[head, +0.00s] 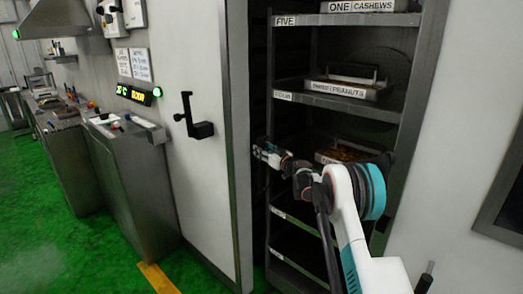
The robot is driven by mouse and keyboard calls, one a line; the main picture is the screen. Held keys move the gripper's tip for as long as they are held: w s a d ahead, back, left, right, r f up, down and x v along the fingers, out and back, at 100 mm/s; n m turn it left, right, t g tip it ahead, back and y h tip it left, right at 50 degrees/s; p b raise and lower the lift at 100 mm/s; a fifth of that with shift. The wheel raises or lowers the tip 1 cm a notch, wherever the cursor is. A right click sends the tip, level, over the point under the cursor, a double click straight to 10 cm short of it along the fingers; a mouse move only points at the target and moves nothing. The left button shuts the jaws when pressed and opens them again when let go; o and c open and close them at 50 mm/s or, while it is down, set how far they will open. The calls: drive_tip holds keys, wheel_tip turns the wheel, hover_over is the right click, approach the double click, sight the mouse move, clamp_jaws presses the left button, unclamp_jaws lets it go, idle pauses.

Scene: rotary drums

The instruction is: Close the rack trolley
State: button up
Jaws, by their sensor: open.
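The rack trolley (310,60) is a tall dark metal frame with shelves, standing in an opening between white panels. Its shelves carry number labels, one reading FIVE, and trays labelled ONE CASHEWS (360,6) and PEANUTS (343,88). A white door panel (205,70) with a black crank-like handle (193,117) stands left of the opening. My gripper (260,151) is open at the left edge of the opening, near the door's edge and the trolley's left upright. Whether it touches either cannot be told. My arm hides part of the lower shelves and a lower tray (341,156).
Left of the door stand a metal cabinet (135,185) with items on top and a glowing display (134,94) above it. A long workbench (60,130) lies further back. The green floor (50,245) at left is clear, with a yellow stripe (158,277) near the door.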

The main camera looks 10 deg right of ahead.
drive_tip(key=v, duration=1)
drive_tip(key=shift+s+d, duration=0.1)
drive_tip(key=s+d+r+m+t+h, duration=0.1)
drive_tip(key=s+r+m+h, duration=0.3)
drive_tip(key=r, duration=0.7)
drive_tip(key=s+d+r+m+t+h, duration=0.1)
drive_tip(key=s+r+h, duration=0.4)
drive_tip(key=r, duration=0.6)
drive_tip(key=s+r+m+g+h, duration=0.1)
drive_tip(key=s+m+g+h, duration=0.15)
drive_tip(key=s, duration=1.25)
drive_tip(key=s+a+f+n+g+y, duration=0.1)
drive_tip(key=s+a+f+g, duration=0.2)
drive_tip(key=s+f, duration=0.3)
drive_tip(key=s+a+f+n+g+y, duration=0.1)
drive_tip(key=s+a+f, duration=0.4)
drive_tip(key=s, duration=1.2)
drive_tip(key=s+a+f+n+g+y, duration=0.1)
drive_tip(key=s+a+f+g, duration=0.4)
drive_tip(key=s, duration=0.6)
wheel_tip(320, 180, down, 2)
drive_tip(key=shift+s+f+y, duration=0.15)
drive_tip(key=shift+s+y, duration=0.15)
drive_tip(key=shift+y, duration=0.45)
